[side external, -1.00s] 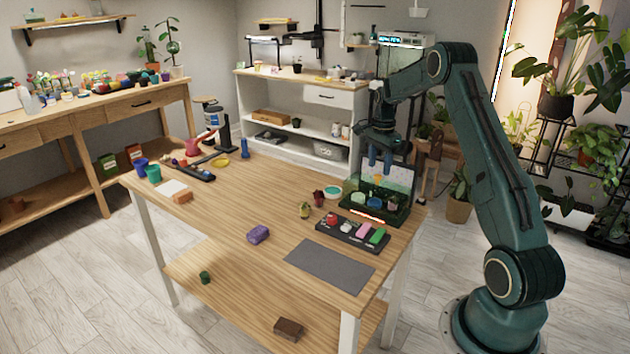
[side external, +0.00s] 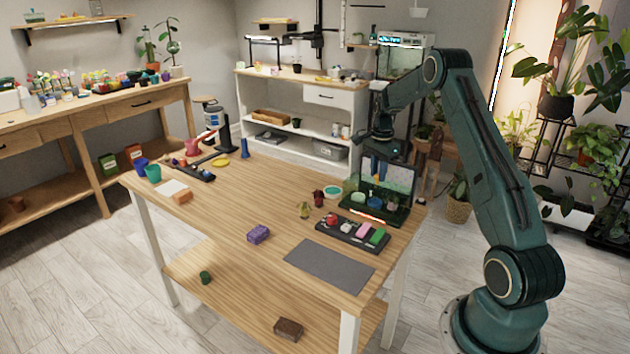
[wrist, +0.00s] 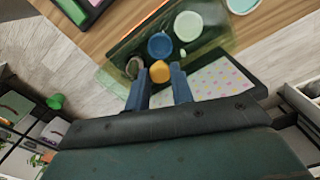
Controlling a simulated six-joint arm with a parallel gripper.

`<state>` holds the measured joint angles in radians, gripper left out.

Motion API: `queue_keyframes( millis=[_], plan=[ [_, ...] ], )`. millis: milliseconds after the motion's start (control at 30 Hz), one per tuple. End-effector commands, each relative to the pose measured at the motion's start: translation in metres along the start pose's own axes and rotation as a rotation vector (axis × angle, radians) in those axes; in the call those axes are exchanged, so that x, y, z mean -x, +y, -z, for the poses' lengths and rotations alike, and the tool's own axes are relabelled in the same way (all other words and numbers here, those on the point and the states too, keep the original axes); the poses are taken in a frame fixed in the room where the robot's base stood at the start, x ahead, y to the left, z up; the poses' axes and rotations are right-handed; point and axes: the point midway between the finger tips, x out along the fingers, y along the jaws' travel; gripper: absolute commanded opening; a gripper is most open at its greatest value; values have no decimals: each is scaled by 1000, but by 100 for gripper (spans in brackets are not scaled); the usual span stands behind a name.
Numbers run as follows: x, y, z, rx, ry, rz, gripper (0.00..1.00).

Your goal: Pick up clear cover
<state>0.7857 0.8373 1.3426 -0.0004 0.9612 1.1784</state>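A green see-through box (side external: 361,214) stands at the right end of the table, with round pots inside. A clear panel (side external: 402,180) stands up at its back and looks like its cover. In the wrist view a pale panel with coloured dots (wrist: 214,84) lies beside the box (wrist: 118,58); I cannot tell whether it is the cover itself or something seen through it. My gripper (wrist: 158,74) points down over the box with its blue fingers apart. A yellow-orange piece (wrist: 160,71) shows between the fingertips; whether they touch it is unclear.
A black tray (side external: 341,232) with coloured blocks and a grey mat (side external: 329,264) lie in front of the box. A dark red cup (side external: 318,198) and a purple block (side external: 258,234) stand left of them. The table's middle is mostly clear.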

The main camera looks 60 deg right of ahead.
Motion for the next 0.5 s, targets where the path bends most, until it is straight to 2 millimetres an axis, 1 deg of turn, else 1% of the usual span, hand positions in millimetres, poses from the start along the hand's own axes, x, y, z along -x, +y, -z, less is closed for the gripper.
queue_keyframes(
  millis=[33, 67, 100, 500],
  plan=[
    [0, 0, 0, 0, 0, 0, 7],
    [0, 0, 0, 0, 0, 0, 1],
    [0, 0, 0, 0, 0, 0, 0],
    [3, 0, 0, 0, 1, 1, 0]
  ],
)
